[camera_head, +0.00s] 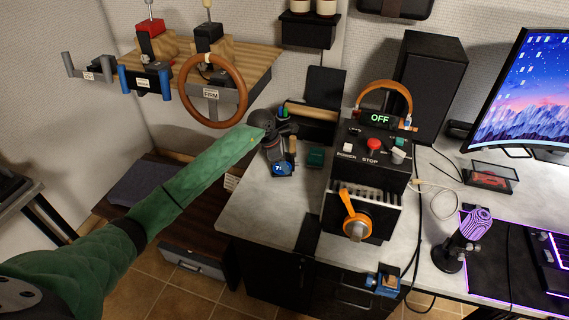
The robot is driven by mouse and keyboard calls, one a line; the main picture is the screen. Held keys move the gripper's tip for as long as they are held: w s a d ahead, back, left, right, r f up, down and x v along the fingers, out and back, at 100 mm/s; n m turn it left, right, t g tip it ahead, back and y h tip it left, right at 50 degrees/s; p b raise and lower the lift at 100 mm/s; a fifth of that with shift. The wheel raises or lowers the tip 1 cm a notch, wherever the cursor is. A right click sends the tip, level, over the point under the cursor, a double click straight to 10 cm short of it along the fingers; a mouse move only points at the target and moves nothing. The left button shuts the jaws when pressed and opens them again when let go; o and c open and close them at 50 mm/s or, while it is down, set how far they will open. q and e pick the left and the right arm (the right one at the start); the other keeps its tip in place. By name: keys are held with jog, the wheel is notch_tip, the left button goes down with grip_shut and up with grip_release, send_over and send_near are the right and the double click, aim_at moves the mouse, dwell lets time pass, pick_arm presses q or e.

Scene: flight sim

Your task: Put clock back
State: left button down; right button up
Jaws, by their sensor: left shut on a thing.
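A small dark object with a bright blue face, which looks like the clock (281,168), is at the left end of the grey desktop. My left gripper (276,152) reaches in over the desk's left edge on a green-sleeved arm. It is shut on the clock, just above or at the desktop; I cannot tell if the clock touches the surface. The fingers are small and partly hidden by the gripper body. My right gripper is not in view.
A dark green box (315,157) and a pen holder (285,113) stand close to the gripper. A control box (370,150) with an OFF display stands to the right. A wooden shelf with a steering wheel (212,91) hangs above left. Bare desktop (265,215) lies in front.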

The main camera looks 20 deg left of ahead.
pick_arm(q)
jog(key=shift+f, duration=0.5)
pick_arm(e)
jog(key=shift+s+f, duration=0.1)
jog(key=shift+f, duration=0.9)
pick_arm(q)
jog(key=shift+f, duration=0.1)
jog(key=c, duration=0.9)
grip_release()
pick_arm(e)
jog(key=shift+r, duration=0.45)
